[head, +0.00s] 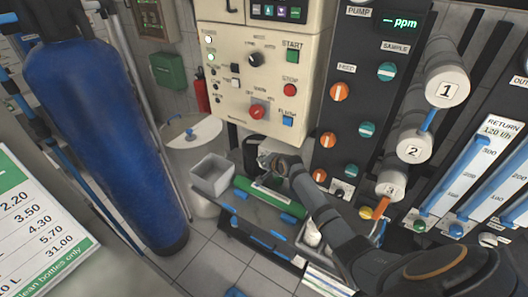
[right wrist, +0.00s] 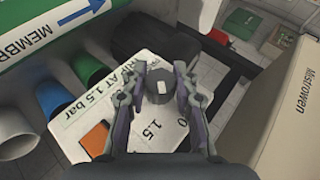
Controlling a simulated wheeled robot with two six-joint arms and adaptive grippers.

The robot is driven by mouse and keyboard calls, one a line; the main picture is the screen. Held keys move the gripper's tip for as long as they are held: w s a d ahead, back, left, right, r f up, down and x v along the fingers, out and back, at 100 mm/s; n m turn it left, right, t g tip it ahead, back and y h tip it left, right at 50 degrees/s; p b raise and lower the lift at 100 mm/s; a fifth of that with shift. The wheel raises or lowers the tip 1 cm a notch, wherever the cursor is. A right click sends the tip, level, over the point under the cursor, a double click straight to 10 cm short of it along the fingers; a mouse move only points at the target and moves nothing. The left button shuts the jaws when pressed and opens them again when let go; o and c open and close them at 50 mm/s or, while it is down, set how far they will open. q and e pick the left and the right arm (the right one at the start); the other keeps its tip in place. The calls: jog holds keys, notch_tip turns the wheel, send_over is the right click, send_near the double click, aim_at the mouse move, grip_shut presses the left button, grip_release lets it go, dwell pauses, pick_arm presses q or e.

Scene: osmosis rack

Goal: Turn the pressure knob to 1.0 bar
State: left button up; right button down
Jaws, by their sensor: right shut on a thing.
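The pressure knob (right wrist: 158,91) is a short dark grey cylinder with a pale mark on top, in the middle of the right wrist view. It stands over a white dial plate (right wrist: 80,134) printed with "0", "1.5" and "AT 1.5 bar". My right gripper (right wrist: 160,70) is shut on the knob, one finger on each side. In the head view my right gripper (head: 272,165) is low, below the cream control box; the knob cannot be made out there. The pointer's exact reading is unclear. My left gripper is not in view.
A green tube (head: 270,197) lies beside the gripper, with a grey bin (head: 212,175) to its left. The cream control box (head: 265,75) hangs above. White numbered cylinders (head: 414,146) stand at right. A blue tank (head: 100,130) stands at left. An orange square (right wrist: 95,136) lies near the dial.

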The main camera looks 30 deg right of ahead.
jog(key=shift+r+g+h+p, duration=0.4)
jog(key=shift+g+p, duration=0.5)
jog(key=shift+p, duration=0.25)
jog(key=shift+f+n+g+p, duration=0.1)
jog(key=shift+n+g+p, duration=0.2)
jog(key=shift+p, duration=0.05)
jog(key=shift+f+g+h, duration=0.2)
jog(key=shift+g+h, duration=0.3)
jog(key=shift+g, duration=0.2)
jog(key=shift+f+n+g+h, duration=0.15)
jog(key=shift+n+g+h, duration=0.15)
jog(key=shift+g, duration=0.3)
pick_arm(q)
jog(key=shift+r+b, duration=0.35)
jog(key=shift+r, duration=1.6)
pick_arm(e)
jog(key=shift+g+h, duration=0.3)
jog(key=shift+g, duration=0.3)
jog(key=c, duration=1)
grip_release()
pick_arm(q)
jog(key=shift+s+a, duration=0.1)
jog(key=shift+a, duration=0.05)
